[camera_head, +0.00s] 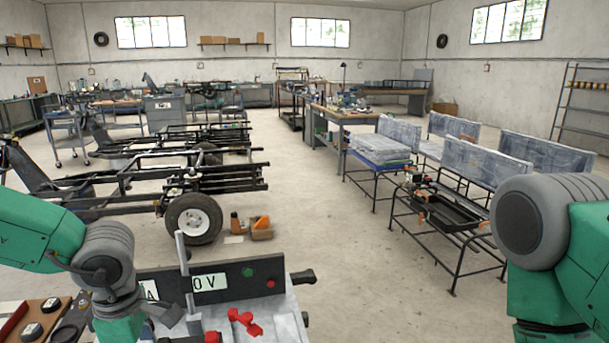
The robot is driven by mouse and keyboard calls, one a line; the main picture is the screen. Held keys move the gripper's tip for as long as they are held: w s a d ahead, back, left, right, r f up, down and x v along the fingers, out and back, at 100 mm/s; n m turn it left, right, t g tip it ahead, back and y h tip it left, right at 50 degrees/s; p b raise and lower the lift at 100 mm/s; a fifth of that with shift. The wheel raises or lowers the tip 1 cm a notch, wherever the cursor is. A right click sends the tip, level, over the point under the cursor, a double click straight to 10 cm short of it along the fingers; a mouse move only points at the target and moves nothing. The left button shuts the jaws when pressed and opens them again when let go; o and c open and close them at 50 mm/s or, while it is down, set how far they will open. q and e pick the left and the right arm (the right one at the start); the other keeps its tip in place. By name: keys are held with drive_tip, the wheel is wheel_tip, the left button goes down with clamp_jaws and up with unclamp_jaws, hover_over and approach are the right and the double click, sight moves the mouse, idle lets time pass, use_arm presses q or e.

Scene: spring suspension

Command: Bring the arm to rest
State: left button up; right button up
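My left arm (40,232), green with a grey joint, comes in from the left and bends down beside a grey bench machine (275,311). Its lower end, near the machine's left side, runs toward the bottom edge, and I cannot make out the fingertips or whether they are open. My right arm (585,255), green with a large grey joint, stands at the right edge. Its gripper is out of view. The machine has a dark panel (235,268) with a green and a red button, an upright grey bar (184,265) and red parts (244,321).
A wooden board with tools (35,318) lies at the lower left. A wheeled vehicle chassis (193,218) stands beyond the machine. Metal racks (450,225) stand at the right, in front of wrapped panels (485,162).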

use_arm(q)
drive_tip(key=s+a+f+m+t+y, duration=0.1)
drive_tip(key=s+a+f+m, duration=0.2)
drive_tip(key=f, duration=0.4)
drive_tip(key=s+f+m+t+y, duration=0.1)
drive_tip(key=s+f+m+y, duration=0.15)
drive_tip(key=f+m, duration=0.35)
drive_tip(key=s+f+m+g+h, duration=0.1)
drive_tip(key=s+f+m, duration=0.2)
drive_tip(key=s, duration=0.3)
drive_tip(key=s+d+f+m+h, duration=0.1)
drive_tip(key=s+f+m, duration=0.1)
drive_tip(key=s+m, duration=0.3)
drive_tip(key=s+f+m+g+h, duration=0.1)
drive_tip(key=s+f+m+h, duration=0.15)
drive_tip(key=s, duration=0.45)
wheel_tip(320, 180, down, 10)
drive_tip(key=w+d+m+b, duration=0.1)
drive_tip(key=b, duration=0.9)
drive_tip(key=shift+w+d+y, duration=0.2)
drive_tip(key=shift+w+y, duration=0.1)
drive_tip(key=shift+w, duration=0.1)
use_arm(e)
wheel_tip(320, 180, down, 10)
drive_tip(key=shift+w+f, duration=0.15)
drive_tip(key=shift+w, duration=0.2)
